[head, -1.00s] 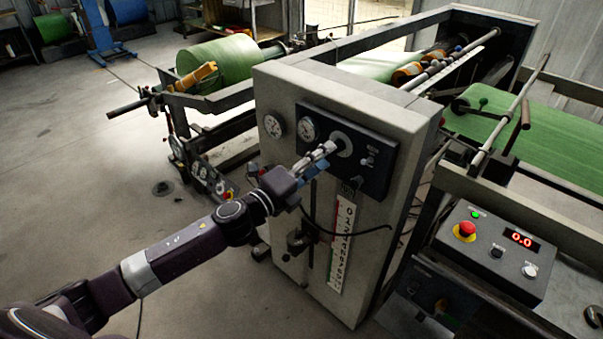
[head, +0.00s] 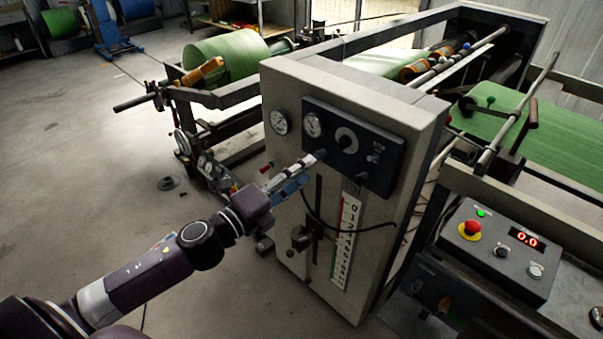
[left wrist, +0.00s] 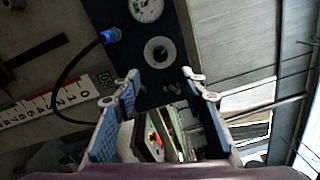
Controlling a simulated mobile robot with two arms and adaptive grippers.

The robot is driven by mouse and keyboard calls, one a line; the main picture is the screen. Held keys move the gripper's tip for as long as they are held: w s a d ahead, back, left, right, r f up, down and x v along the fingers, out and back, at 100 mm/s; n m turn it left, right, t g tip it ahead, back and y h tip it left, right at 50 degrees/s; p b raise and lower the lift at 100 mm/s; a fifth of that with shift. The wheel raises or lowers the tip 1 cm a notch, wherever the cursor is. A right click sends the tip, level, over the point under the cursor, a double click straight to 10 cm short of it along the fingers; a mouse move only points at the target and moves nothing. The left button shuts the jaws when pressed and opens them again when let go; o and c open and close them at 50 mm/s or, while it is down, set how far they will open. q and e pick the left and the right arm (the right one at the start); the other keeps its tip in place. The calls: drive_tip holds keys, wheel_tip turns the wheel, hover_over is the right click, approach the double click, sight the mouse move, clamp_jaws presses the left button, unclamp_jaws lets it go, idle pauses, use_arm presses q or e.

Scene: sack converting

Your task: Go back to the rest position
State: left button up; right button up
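My left gripper (head: 309,164) is in front of the grey machine cabinet, just below and left of the round knob (head: 347,140) on its dark control panel (head: 378,158). In the left wrist view my left gripper (left wrist: 160,82) has its two fingers spread with nothing held between them. The knob (left wrist: 159,52) shows beyond the fingertips there, apart from them. My right gripper is in neither view.
The grey cabinet (head: 330,285) stands close ahead, with two gauges, a white scale strip (head: 345,243) and a loose black cable. A control box (head: 498,250) with a red button is at right. Open floor (head: 70,190) lies at left.

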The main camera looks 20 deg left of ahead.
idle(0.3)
